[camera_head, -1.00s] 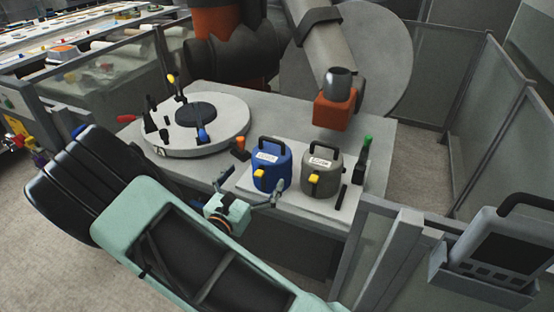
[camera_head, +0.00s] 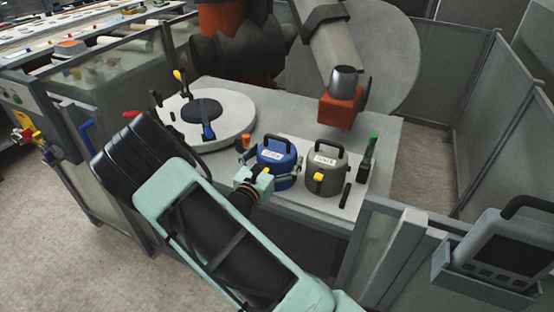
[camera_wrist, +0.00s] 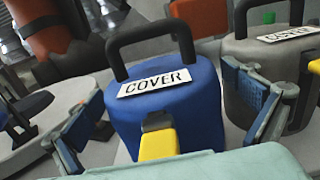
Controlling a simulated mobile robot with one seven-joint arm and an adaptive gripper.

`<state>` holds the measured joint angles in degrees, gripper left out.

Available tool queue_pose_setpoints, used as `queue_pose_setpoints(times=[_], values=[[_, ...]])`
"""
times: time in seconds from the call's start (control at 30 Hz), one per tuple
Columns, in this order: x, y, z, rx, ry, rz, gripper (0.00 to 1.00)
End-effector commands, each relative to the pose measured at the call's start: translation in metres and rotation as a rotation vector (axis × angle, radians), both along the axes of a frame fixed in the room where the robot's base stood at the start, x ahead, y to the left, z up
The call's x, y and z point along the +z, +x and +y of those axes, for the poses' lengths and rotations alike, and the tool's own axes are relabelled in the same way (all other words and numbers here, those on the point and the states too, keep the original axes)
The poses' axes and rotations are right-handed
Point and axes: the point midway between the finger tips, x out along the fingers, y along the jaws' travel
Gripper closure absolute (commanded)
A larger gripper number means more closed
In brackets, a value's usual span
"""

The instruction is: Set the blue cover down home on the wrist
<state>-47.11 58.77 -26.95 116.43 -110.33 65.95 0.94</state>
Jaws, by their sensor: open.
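The blue cover (camera_head: 276,160) stands upright on a pale board on the table. It has a black handle, a white label reading COVER and a yellow latch, and it fills the middle of the wrist view (camera_wrist: 195,108). My gripper (camera_head: 271,161) is open in front of the cover. In the wrist view its blue-padded fingers (camera_wrist: 165,112) are spread to the left and right of the cover, with no clear contact. An orange block with a dark grey round end (camera_head: 342,100), apparently the wrist, hangs from a large arm behind the board.
A grey labelled cover (camera_head: 324,165) with a yellow latch stands close right of the blue one. A round pale turntable (camera_head: 235,118) with clamps is at left. Fence panels (camera_head: 495,130) stand at right.

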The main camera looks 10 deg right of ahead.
Motion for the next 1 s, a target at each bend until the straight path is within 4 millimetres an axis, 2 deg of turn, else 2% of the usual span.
queue_pose_setpoints(times=[0.07,0.5,0.77,1.0], values=[[0.000,0.000,0.000,0.000,0.000,0.000,0.02],[0.001,0.000,0.000,0.000,0.000,-0.002,0.50],[0.003,0.000,0.000,0.000,0.000,-0.003,0.50],[0.024,0.000,0.001,-0.001,0.001,-0.006,0.50]])
